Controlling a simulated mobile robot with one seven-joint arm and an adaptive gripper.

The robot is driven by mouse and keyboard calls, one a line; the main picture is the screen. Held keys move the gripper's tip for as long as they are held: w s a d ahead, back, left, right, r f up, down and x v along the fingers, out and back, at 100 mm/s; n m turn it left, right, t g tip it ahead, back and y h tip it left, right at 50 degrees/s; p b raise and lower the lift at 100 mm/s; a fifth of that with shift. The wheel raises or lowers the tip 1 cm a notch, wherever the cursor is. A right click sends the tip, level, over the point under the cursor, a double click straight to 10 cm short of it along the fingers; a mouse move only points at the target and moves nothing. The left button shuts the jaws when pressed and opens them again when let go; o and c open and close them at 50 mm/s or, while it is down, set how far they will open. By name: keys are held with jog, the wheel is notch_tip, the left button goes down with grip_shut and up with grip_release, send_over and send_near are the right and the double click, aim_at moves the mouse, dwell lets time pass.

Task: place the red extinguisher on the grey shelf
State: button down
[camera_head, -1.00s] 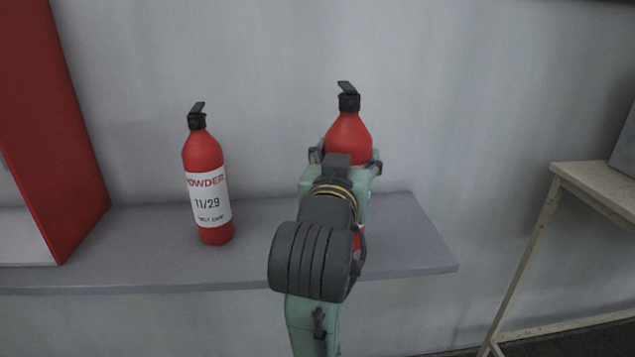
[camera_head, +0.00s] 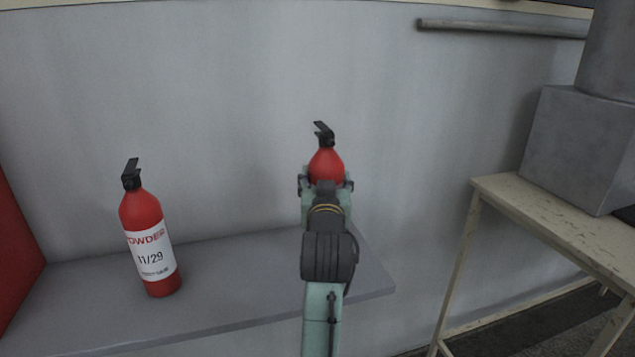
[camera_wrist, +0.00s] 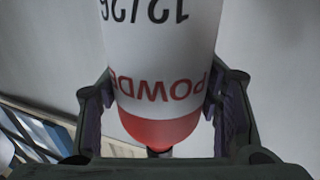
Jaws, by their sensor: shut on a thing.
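A red extinguisher (camera_head: 327,165) with a black handle is held upright in my gripper (camera_head: 326,184). My arm hides most of its body in the head view. In the wrist view, the held extinguisher (camera_wrist: 160,60) shows a white label reading POWDER and 12/26, upside down, with the gripper's fingers (camera_wrist: 158,105) closed on both sides. The grey shelf (camera_head: 230,270) runs along the wall. The held extinguisher is over or in front of its right end; I cannot tell whether its base touches the shelf. A second red extinguisher (camera_head: 148,240), labelled 11/29, stands upright on the shelf to the left.
A red cabinet or panel (camera_head: 15,255) is at the far left. A worn pale table (camera_head: 560,215) with a grey metal box (camera_head: 575,145) stands at the right. A grey pipe (camera_head: 500,27) runs along the wall above. The shelf between the two extinguishers is bare.

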jog(key=shift+f+p, duration=0.3)
jog(key=shift+f, duration=1.2)
jog(key=shift+f, duration=0.15)
jog(key=c, duration=0.5)
grip_release()
jog(key=shift+f, duration=0.2)
jog(key=shift+s+r, duration=0.15)
